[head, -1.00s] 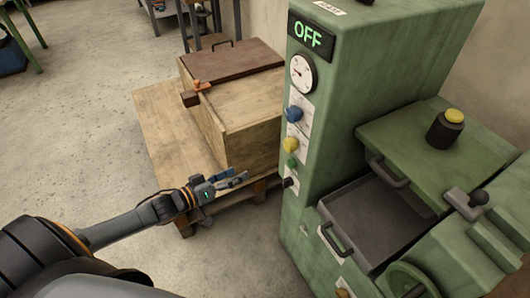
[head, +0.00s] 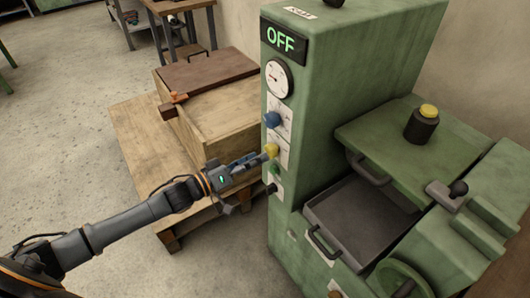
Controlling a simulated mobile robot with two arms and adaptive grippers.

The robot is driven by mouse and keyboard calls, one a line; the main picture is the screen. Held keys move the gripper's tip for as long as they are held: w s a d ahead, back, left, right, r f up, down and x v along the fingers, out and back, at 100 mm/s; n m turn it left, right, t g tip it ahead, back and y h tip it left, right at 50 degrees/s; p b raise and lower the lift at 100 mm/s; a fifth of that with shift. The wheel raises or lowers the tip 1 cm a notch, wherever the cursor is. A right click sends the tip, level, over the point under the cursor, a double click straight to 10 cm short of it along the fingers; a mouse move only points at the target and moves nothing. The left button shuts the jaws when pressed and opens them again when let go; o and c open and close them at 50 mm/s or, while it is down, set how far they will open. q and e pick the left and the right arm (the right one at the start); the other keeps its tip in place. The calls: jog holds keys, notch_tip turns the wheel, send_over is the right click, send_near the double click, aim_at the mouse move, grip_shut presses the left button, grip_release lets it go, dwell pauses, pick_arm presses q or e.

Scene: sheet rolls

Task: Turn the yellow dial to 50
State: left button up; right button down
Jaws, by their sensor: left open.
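The yellow dial (head: 271,151) is on the narrow front panel of the green machine (head: 340,90), below a blue dial (head: 272,119) and above a green knob (head: 275,169). My left gripper (head: 262,159) is open, with its fingertips right at the left side of the yellow dial. I cannot tell whether they touch it. The dial's scale marks are too small to read. My right gripper is not in view.
An OFF display (head: 282,40) and a round gauge (head: 278,78) sit higher on the panel. A wooden crate (head: 215,110) on a pallet stands left of the machine, close behind my left gripper. A grey drawer (head: 355,215) juts out at the right.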

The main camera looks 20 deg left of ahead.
aim_at(270, 151)
pick_arm(q)
jog(key=x, duration=0.3)
jog(key=shift+w+d, duration=0.25)
jog(key=shift+w, duration=0.05)
jog(key=c, duration=1.2)
